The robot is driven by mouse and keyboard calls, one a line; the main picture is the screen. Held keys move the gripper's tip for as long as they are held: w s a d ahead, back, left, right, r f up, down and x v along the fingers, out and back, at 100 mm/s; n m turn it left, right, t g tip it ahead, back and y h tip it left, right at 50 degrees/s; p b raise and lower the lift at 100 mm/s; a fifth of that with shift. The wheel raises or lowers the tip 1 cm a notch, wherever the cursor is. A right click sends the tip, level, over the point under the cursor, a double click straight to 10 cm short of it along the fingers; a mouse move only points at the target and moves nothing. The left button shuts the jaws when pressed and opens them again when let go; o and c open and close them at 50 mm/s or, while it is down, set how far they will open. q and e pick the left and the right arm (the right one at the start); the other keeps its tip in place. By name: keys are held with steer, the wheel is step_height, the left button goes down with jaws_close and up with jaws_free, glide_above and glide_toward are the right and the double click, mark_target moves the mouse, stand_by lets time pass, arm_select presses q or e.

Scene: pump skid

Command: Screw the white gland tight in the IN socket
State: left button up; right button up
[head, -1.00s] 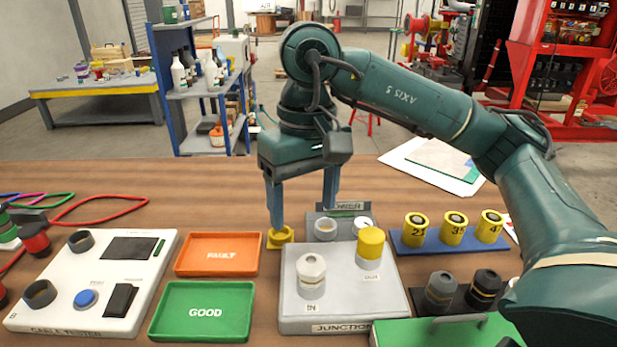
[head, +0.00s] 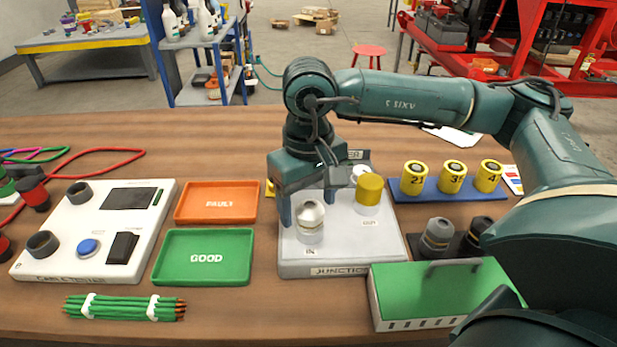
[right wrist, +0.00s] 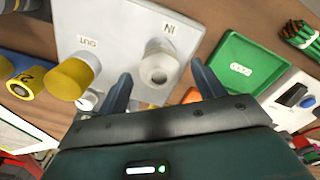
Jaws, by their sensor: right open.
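The white gland (head: 310,214) sits upright in the IN socket on the grey junction box (head: 345,254), above the IN label. In the right wrist view the gland (right wrist: 157,66) shows its open top, beside the IN label. My right gripper (head: 308,205) is open and hangs just above and behind the gland in the head view. In the right wrist view its two fingers (right wrist: 163,88) are spread to either side of the gland's line, with visible gaps; I see no contact. My left gripper is not in view.
A yellow gland (head: 369,188) stands in the OUT socket close to the right. Numbered yellow parts stand on a blue rack (head: 430,193). Dark glands (head: 437,234) stand at the right. Green tray (head: 203,256) and orange tray (head: 216,201) lie left, beside the cable tester (head: 95,230).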

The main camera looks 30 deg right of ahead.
steer(key=shift+f, duration=0.6)
steer(key=shift+c, duration=0.6)
steer(key=c, duration=0.9)
steer(key=shift+f+m+b, duration=0.15)
steer(key=shift+m+b, duration=0.5)
steer(key=shift+m, duration=0.45)
steer(key=shift+m+b, duration=0.3)
steer(key=shift+m, duration=0.9)
steer(key=shift+m+b, duration=0.4)
steer(key=shift+m, duration=0.4)
steer(key=m, duration=0.3)
steer(key=shift+b, duration=0.3)
steer(key=o, duration=1)
